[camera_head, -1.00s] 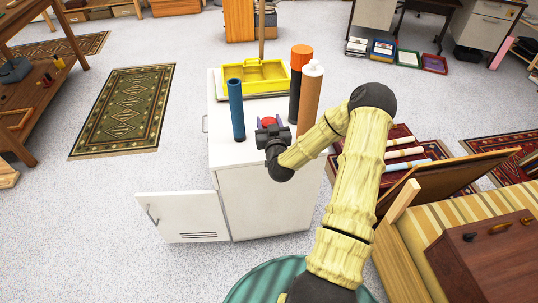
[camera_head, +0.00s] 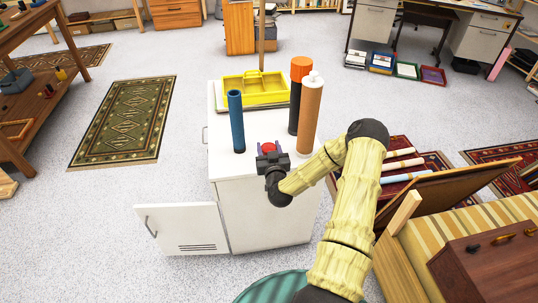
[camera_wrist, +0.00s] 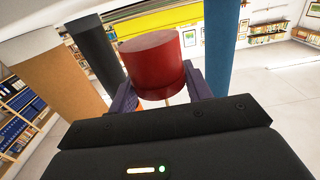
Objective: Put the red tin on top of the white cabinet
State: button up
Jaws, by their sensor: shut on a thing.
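The red tin (camera_wrist: 153,62) is between the two purple fingers of my gripper (camera_wrist: 158,92) in the wrist view. In the head view the tin (camera_head: 268,147) shows as a small red top at my gripper (camera_head: 270,152), over the front part of the white cabinet's top. The white cabinet (camera_head: 265,205) stands in the middle with its door (camera_head: 183,229) open to the left. My gripper is shut on the tin. Its underside is hidden, so I cannot tell whether it touches the cabinet top.
On the cabinet top stand a blue cylinder (camera_head: 236,122), a brown cylinder (camera_head: 310,115), a black cylinder with an orange top (camera_head: 298,95) and a yellow tray (camera_head: 277,97). A striped bench (camera_head: 445,225) is at the right. The front cabinet top is clear.

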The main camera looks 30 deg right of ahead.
jog(key=shift+f, duration=1.6)
jog(key=shift+f+b, duration=0.15)
jog(key=shift+b, duration=0.15)
jog(key=o, duration=1.1)
jog(key=shift+c, duration=0.2)
